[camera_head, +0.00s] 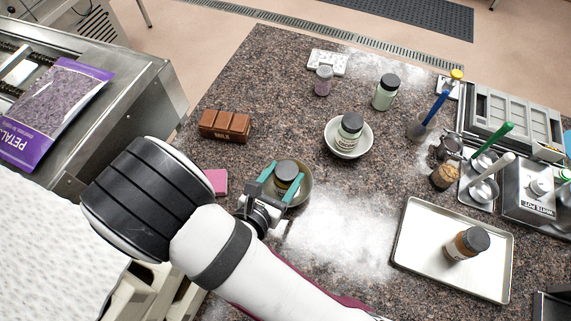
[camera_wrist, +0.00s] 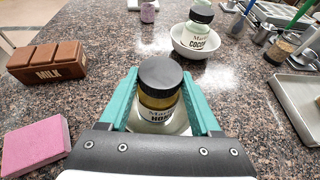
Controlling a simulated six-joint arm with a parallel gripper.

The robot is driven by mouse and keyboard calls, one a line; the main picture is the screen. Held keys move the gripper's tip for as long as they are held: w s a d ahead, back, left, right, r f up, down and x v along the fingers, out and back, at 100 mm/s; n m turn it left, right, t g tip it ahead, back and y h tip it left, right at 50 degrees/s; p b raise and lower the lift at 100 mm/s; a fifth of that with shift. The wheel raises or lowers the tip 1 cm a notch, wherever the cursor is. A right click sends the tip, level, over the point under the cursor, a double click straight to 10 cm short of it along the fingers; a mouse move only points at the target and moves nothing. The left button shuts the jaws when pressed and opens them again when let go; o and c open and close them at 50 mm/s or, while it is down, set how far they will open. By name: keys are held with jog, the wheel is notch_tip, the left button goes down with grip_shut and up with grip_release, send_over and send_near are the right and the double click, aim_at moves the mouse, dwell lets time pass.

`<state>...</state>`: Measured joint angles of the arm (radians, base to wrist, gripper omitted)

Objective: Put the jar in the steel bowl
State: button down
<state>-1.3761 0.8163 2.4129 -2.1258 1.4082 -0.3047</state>
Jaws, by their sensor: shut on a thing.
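My gripper (camera_head: 283,188) is shut on a honey jar (camera_head: 286,170) with a black lid and yellowish contents. The teal fingers stand on either side of it in the wrist view, where the jar (camera_wrist: 158,95) looks upright and its label is partly hidden. The steel bowl (camera_head: 306,193) is directly below and around the jar in the head view. A pale strip of the bowl (camera_wrist: 180,128) shows under the jar between the fingers. I cannot tell whether the jar touches the bowl's bottom.
A white bowl (camera_head: 347,153) holding a cocoa jar (camera_head: 350,125) stands behind. A brown milk chocolate block (camera_head: 225,126) and a pink block (camera_head: 216,181) lie to the left. A metal tray (camera_head: 420,250) with a brown jar (camera_head: 466,244) is at right. White powder covers the counter between.

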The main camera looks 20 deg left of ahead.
jog(key=shift+f, duration=0.1)
jog(key=shift+c, duration=0.5)
grip_release()
jog(key=shift+s+r, duration=0.1)
jog(key=shift+r, duration=0.1)
jog(key=v, duration=1.1)
jog(key=shift+s, duration=0.4)
